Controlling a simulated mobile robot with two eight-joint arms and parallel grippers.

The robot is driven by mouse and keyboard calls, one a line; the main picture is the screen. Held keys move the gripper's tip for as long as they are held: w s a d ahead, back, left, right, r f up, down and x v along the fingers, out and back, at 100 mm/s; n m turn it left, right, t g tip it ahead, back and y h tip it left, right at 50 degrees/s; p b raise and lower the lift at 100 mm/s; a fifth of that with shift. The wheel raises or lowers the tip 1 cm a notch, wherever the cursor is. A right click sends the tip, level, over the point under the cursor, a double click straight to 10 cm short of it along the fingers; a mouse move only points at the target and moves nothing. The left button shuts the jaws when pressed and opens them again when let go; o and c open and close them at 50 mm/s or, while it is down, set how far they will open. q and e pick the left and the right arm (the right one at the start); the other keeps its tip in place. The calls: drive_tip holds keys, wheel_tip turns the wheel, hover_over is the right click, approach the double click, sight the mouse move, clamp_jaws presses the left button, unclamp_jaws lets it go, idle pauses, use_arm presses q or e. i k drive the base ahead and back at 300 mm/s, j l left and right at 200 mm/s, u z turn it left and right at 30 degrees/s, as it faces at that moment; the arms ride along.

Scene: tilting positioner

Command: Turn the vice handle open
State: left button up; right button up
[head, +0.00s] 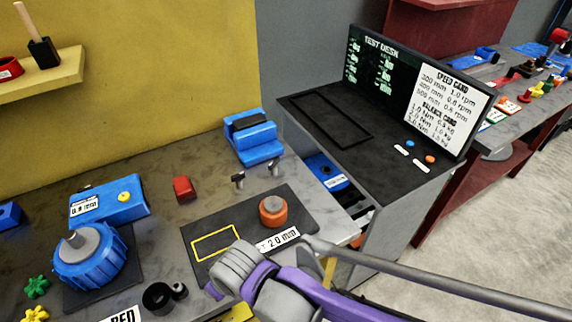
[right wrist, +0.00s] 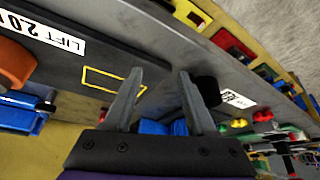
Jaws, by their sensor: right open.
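I cannot pick out a vice handle for certain in either view. A blue block with a dark slot on top (head: 252,138), which may be the vice, stands at the back of the bench. Two small dark T-shaped posts (head: 238,180) stand in front of it. My right arm reaches in from the lower right of the head view; its fingers are hidden there. In the right wrist view my right gripper (right wrist: 160,75) is open, with nothing between its fingers. Beyond the fingers is the dark plate with a yellow outline (right wrist: 110,80). My left gripper is in neither view.
The dark plate (head: 205,222) carries an orange knob (head: 273,210). A blue round device (head: 90,258), a blue box (head: 110,200), a red block (head: 184,188) and black rings (head: 158,297) stand on the bench. A test desk (head: 385,165) stands right. A grey bar crosses the lower right.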

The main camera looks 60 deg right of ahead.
sight(273, 166)
drive_tip(key=l+z, duration=0.1)
drive_tip(key=z, duration=0.3)
drive_tip(key=k+l+z, duration=0.1)
drive_tip(key=z, duration=0.3)
drive_tip(key=l+z, duration=0.2)
drive_tip(key=z, duration=0.2)
